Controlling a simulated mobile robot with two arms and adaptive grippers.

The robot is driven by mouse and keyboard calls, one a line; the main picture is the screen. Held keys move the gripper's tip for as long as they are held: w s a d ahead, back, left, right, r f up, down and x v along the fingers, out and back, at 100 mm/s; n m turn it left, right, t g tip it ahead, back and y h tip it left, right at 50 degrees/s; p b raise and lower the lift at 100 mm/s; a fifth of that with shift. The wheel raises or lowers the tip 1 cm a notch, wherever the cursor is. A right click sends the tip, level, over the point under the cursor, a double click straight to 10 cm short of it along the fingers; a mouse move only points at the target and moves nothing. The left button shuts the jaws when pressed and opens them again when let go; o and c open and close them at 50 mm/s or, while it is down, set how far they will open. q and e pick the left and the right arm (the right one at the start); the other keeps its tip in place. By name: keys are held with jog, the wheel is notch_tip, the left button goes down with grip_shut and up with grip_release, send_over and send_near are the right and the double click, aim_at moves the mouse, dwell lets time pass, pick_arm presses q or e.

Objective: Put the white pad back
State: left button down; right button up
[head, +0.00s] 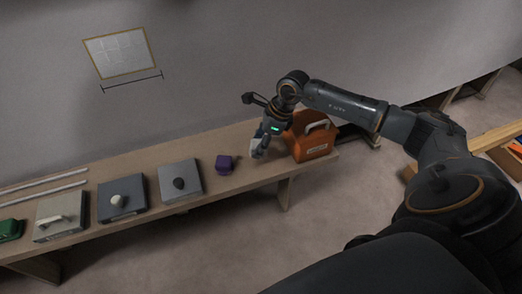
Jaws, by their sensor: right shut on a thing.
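My right gripper (260,148) is at the right part of the bench, just left of the orange toolbox, pointing down. It is shut on a small pale piece, which looks like the white pad (257,153); the fingers hide most of it. I cannot tell whether the pad touches the bench top. My left gripper is not in view.
The long wooden bench (240,183) also bears a purple block (224,165), a grey box with a dark knob (180,173), a dark box with a white knob (133,188), a beige box with a pale handle (74,207) and a green thing (9,231). An orange toolbox (312,147) stands at the right end.

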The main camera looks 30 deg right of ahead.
jog(key=shift+d+f, duration=0.35)
jog(key=shift+f, duration=0.1)
notch_tip(320, 180, down, 3)
jog(key=shift+r, duration=0.2)
jog(key=shift+w+d+f, duration=0.1)
jog(key=shift+f, duration=0.3)
jog(key=o, duration=1.1)
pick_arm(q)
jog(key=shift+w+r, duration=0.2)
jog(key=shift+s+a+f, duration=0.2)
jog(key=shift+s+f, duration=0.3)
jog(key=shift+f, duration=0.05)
pick_arm(e)
jog(key=v, duration=1.2)
jog(key=shift+r, duration=0.1)
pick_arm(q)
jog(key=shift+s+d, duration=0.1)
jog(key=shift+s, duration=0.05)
